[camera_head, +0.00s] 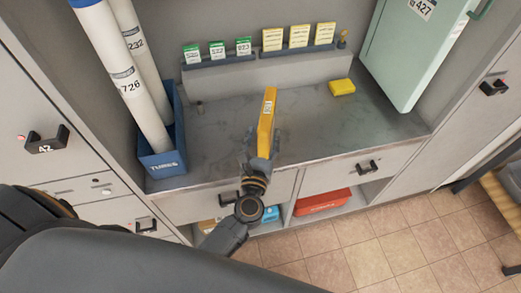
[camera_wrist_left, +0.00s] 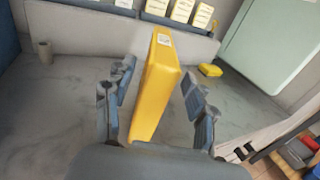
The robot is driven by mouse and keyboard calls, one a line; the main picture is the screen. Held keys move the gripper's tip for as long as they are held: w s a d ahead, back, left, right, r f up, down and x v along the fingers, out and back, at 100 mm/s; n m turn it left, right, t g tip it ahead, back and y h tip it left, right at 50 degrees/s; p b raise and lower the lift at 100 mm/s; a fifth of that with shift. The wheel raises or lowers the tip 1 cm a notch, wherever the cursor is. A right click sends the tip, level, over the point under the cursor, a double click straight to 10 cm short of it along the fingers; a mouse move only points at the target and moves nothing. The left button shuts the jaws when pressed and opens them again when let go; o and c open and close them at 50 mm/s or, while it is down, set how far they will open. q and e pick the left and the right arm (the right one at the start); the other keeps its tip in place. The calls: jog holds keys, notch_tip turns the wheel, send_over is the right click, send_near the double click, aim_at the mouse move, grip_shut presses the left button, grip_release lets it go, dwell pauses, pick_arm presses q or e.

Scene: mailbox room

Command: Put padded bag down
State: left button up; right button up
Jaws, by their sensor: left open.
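The yellow padded bag (camera_head: 267,118) stands upright on its narrow edge on the grey counter (camera_head: 210,130), with a white number label near its top. In the left wrist view the padded bag (camera_wrist_left: 155,85) is between the spread fingers, with a gap on both sides. My left gripper (camera_head: 262,145) is open around the near end of the bag; its fingers also show in the left wrist view (camera_wrist_left: 157,105). The bag's lower near end is partly hidden by the gripper. My right gripper is in neither view.
A blue bin (camera_head: 163,160) labelled TUBES holds white tubes at the left. A small yellow block (camera_head: 342,87) lies at the back right, near a green cabinet (camera_head: 410,45). Green and yellow cards line the back ledge (camera_head: 265,72).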

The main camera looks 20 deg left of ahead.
pick_arm(q)
jog(key=shift+b+v, duration=0.55)
jog(key=shift+v, duration=2.1)
